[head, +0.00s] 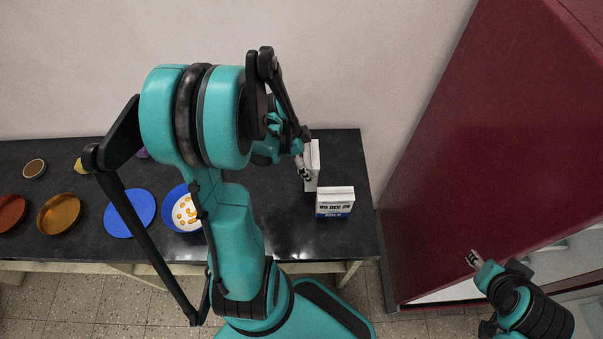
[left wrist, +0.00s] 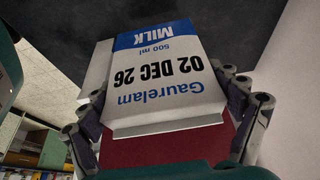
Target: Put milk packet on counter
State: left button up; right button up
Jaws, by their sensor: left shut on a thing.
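A white milk packet (head: 313,160) with a blue top band is between the fingers of my left gripper (head: 304,168), over the back right part of the black counter (head: 277,215). In the left wrist view the packet (left wrist: 168,75) fills the middle, its print reading 02 DEC 26 upside down, with a finger on each side. Whether its base touches the counter cannot be told. A second milk packet (head: 334,202), marked 09 DEC 26, stands on the counter just in front of it. My right gripper (head: 473,260) is away at the lower right, its fingers too small to judge.
A large dark red cabinet (head: 490,150) stands to the right. Part of the counter is hidden by my left arm.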

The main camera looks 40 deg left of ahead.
pick_arm(q)
jog(key=shift+s+a+f+b, duration=0.25)
jog(key=shift+a+f+b, duration=0.1)
jog(key=shift+f, duration=0.55)
jog(key=shift+s+a+f+b, duration=0.2)
jog(key=shift+a+f+b, duration=0.1)
jog(key=shift+f, duration=0.6)
jog(key=shift+s+a+f+b, duration=0.25)
jog(key=shift+f+b, duration=0.1)
jog(key=shift+f, duration=0.55)
jog(key=shift+f, duration=0.1)
jog(key=o, duration=1.4)
